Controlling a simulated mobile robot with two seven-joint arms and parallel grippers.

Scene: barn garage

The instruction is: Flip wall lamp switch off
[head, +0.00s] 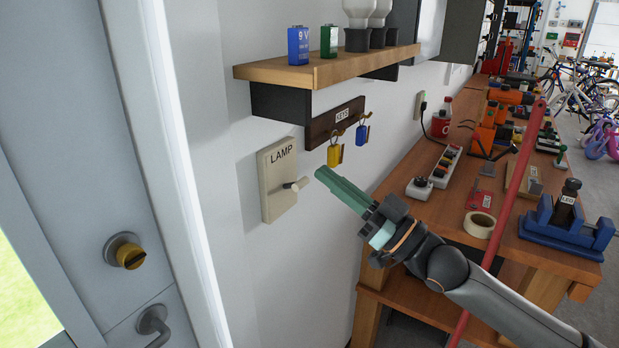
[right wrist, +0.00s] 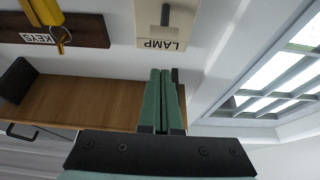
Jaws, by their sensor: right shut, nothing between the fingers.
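The lamp switch plate (head: 279,178), beige and marked LAMP, is fixed to the white wall left of the key rack. Its switch lever (head: 297,184) sticks out from the plate toward the right in the head view. The plate also shows at the top of the right wrist view (right wrist: 185,28), upside down, with the lever (right wrist: 165,15) near the upper edge. My right gripper (head: 320,174) is shut and empty, with its green fingertips just right of the lever and apparently apart from it. In the right wrist view its fingers (right wrist: 162,75) point toward the plate. My left gripper is not in view.
A wooden shelf (head: 330,67) with batteries and bulbs juts out above the switch. The key rack (head: 335,122) with yellow and blue tags hangs close to the right. A workbench (head: 455,200) with tools stands at right. A door (head: 70,130) is at left.

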